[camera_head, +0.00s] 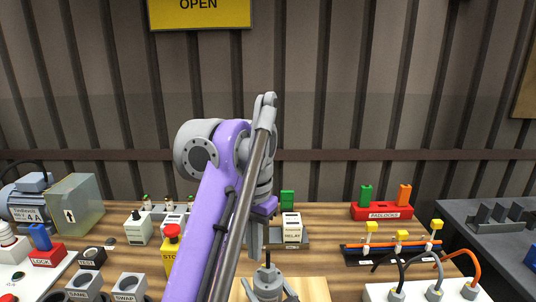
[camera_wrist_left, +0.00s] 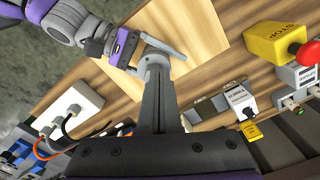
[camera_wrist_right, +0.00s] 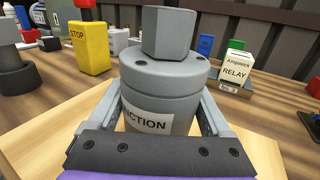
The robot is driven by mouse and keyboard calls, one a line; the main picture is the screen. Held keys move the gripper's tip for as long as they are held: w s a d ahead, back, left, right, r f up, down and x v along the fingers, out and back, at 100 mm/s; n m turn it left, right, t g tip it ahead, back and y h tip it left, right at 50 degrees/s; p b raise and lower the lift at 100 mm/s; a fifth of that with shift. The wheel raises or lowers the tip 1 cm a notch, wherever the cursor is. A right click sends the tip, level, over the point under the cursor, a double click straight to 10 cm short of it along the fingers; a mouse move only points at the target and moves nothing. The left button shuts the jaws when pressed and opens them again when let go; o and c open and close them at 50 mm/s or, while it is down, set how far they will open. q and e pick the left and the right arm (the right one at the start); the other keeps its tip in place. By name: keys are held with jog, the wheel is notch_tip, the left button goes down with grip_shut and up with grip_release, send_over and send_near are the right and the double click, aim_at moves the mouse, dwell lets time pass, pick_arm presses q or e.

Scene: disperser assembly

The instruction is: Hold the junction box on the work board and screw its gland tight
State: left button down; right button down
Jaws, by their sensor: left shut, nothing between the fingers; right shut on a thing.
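The junction box (camera_wrist_right: 172,88) is a grey round body with a printed label, upright on the pale wooden work board (camera_head: 312,290). Its grey hex gland (camera_wrist_right: 178,32) stands on top. My right gripper (camera_wrist_right: 165,115) is shut on the box, one finger on each side. In the head view the box (camera_head: 267,290) is low in the middle, partly cut off by the lower edge. My left gripper (camera_head: 255,252) points down just above and beside the gland, its fingers closed and empty. In the left wrist view its closed fingers (camera_wrist_left: 156,82) partly hide the box.
A yellow STOP box with a red button (camera_head: 172,242) stands left of the board. A relay (camera_head: 292,230) stands behind it. A cable rack (camera_head: 395,248) and a white socket block (camera_head: 425,293) are at the right. Several small devices crowd the left.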

aim_at(268, 272)
pick_arm(q)
jog(key=shift+s+r, duration=0.1)
jog(key=shift+r, duration=0.1)
jog(key=shift+s+d+f+t+h, duration=0.15)
jog(key=shift+s+f+t+h, duration=0.2)
jog(key=shift+f, duration=0.65)
jog(key=shift+s+d+f+t+h, duration=0.15)
jog(key=shift+f+t, duration=0.3)
jog(key=shift+f, duration=0.6)
jog(key=shift+s+d+f+t+h, duration=0.1)
jog(key=shift+s+f+t+h, duration=0.25)
jog(key=shift+f, duration=0.65)
jog(key=shift+w, duration=0.1)
jog(key=shift+w+d, duration=0.25)
jog(key=shift+w, duration=0.2)
